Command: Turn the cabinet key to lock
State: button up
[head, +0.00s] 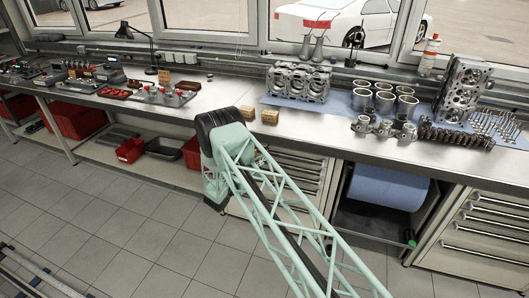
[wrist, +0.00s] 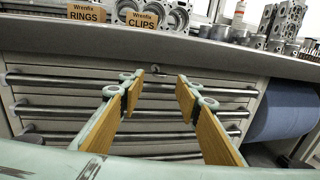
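The drawer cabinet (wrist: 50,68) fills the wrist view, below the bench edge. It also shows in the head view (head: 303,160), partly behind my arm. A small dark lock spot (wrist: 155,69) sits high on the cabinet's front, above the top drawer handle. The key is too small to make out clearly there. My gripper (wrist: 160,80) is open and empty, its two tan-padded fingers pointing at the cabinet front on either side of the lock spot. The gap to the cabinet cannot be told. In the head view my gripper is hidden behind my arm.
The bench top (head: 225,100) overhangs the cabinet. Boxes labelled RINGS (wrist: 87,13) and CLIPS (wrist: 142,19) stand near its edge. A blue paper roll (head: 388,187) hangs right of the cabinet. Cylinder liners (head: 384,102) and an engine block (head: 298,82) stand on the bench.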

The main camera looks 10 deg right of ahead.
jog(key=x, duration=0.6)
jog(key=shift+d, duration=0.1)
jog(key=shift+c, duration=0.6)
jog(key=c, duration=0.8)
